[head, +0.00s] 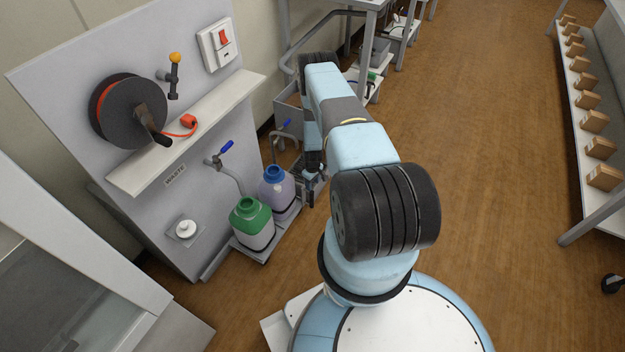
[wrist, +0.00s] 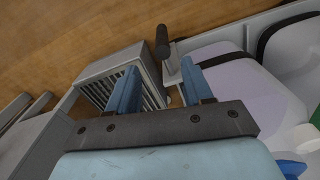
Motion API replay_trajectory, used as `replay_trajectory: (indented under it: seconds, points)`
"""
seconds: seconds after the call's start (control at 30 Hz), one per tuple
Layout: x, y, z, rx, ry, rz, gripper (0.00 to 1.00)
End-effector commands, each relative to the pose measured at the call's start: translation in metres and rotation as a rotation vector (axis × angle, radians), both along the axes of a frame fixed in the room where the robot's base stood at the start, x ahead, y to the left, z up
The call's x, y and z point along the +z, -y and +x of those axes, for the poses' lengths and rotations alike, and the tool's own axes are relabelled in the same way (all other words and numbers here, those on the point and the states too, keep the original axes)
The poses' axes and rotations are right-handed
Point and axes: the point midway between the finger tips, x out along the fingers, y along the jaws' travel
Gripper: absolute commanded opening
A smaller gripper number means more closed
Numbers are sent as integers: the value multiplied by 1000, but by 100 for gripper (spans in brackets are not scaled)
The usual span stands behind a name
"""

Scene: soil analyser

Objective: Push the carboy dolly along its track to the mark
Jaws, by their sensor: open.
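The carboy dolly (head: 285,223) is a low grey platform beside the waste panel. It carries a green-capped carboy (head: 252,224) and a purple-tinted, blue-capped carboy (head: 277,190), both upright. My gripper (head: 313,194) is low at the dolly's far end, partly hidden by my arm. In the wrist view my gripper (wrist: 160,88) is open with two blue fingers and nothing between them. A black handle grip (wrist: 162,42) on a grey bracket stands just beyond the fingertips, beside the dolly's edge (wrist: 215,38). I cannot tell whether a finger touches it. No mark is discernible.
A grey slatted box (wrist: 115,75) lies close by the left finger. The waste panel (head: 200,225) with a hose reel (head: 125,108) and shelf (head: 190,130) rises at left. A rack of small boxes (head: 590,120) stands at right. The wooden floor (head: 480,170) between is clear.

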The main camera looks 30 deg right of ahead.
Motion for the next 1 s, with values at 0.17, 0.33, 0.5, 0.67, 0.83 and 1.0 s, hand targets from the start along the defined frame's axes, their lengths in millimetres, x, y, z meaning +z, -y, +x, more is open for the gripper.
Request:
replay_trajectory:
  seconds: [0.17,0.33,0.5,0.67,0.83,1.0]
  points:
    - [20,0,0,0,0,0,51]
    - [28,0,-1,-1,0,1,51]
    - [29,0,0,0,0,1,51]
    - [29,0,0,0,0,0,51]
    - [29,0,-1,0,-1,0,51]
    - [41,0,7,-3,6,-1,51]
